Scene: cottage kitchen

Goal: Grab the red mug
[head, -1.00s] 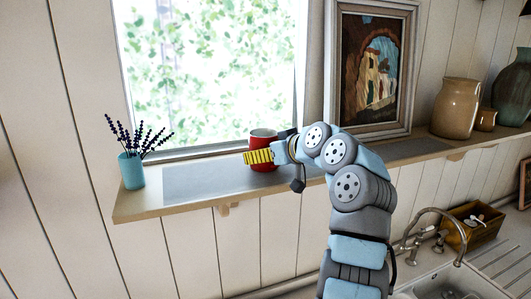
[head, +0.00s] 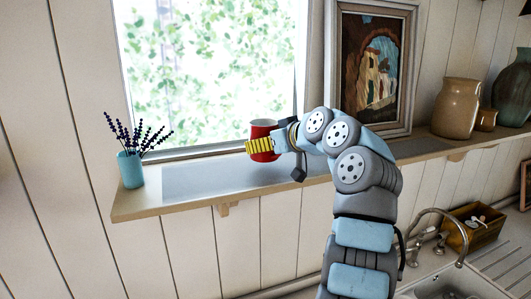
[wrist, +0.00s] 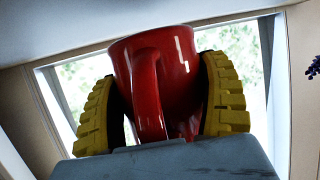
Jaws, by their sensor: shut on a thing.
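The red mug (head: 263,129) is upright above the window shelf in the head view, in front of the window. My gripper (head: 262,147) has yellow ribbed fingers and is shut on the mug. In the wrist view the mug (wrist: 153,75) sits between the two yellow fingers (wrist: 165,100), one on each side, with its handle facing the camera. The mug's far side is hidden. In the head view a finger covers part of the mug's lower body.
The wooden shelf (head: 150,208) with a grey mat (head: 200,183) runs below the window. A turquoise vase (head: 131,170) with lavender stands at its left end. A framed painting (head: 371,65), a beige jar (head: 456,108) and other pots stand to the right. A sink faucet (head: 432,213) is below.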

